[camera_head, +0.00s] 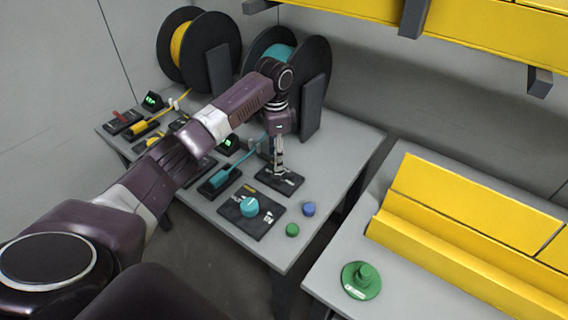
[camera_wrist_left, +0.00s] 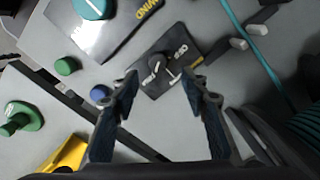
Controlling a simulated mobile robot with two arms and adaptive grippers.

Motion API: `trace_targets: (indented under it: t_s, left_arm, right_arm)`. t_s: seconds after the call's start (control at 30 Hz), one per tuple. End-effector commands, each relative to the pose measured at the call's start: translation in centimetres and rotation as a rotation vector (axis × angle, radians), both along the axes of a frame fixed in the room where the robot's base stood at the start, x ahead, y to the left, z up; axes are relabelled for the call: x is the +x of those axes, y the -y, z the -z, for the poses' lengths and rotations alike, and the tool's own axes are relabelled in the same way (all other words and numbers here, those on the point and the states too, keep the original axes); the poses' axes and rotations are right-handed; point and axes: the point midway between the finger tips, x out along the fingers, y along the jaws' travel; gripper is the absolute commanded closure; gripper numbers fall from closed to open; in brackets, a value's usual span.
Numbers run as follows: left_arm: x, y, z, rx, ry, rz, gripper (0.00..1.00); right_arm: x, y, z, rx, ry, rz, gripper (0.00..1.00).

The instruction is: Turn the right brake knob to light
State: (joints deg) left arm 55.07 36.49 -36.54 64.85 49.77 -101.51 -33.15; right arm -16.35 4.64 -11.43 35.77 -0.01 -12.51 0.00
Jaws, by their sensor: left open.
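The right brake knob (camera_wrist_left: 158,62) is a small dark knob on a black plate (camera_wrist_left: 180,45) with white lettering; in the left wrist view it lies just beyond and between my fingertips. A white pointer line shows beside the knob, but I cannot tell which word it points at. In the head view the black plate (camera_head: 291,184) lies near the table's right edge, and my gripper hides the knob. My left gripper (camera_head: 278,171) points straight down over the plate, open, its fingers (camera_wrist_left: 160,82) on either side of the knob with nothing between them. My right gripper is not in view.
A teal knob (camera_head: 249,206) sits on a larger black plate in front. Blue (camera_head: 308,208) and green (camera_head: 292,230) buttons stand close by. Behind the gripper stands a black spool (camera_head: 311,65) with teal fibre.

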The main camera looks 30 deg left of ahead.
Motion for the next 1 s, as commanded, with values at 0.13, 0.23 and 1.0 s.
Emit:
trace_targets:
  t_s: [0.13,0.23,1.0]
  left_arm:
    - [-0.1,0.0,1.4,0.0,-0.004,0.0,0.58]
    - [-0.1,-0.1,3.0,0.001,-0.005,-0.001,0.58]
    - [0.1,-0.2,7.8,0.001,-0.001,0.0,0.7]
  right_arm:
    - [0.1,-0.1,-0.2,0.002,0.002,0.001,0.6]
    - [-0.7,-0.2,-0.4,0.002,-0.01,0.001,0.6]
    - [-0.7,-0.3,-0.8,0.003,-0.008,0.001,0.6]
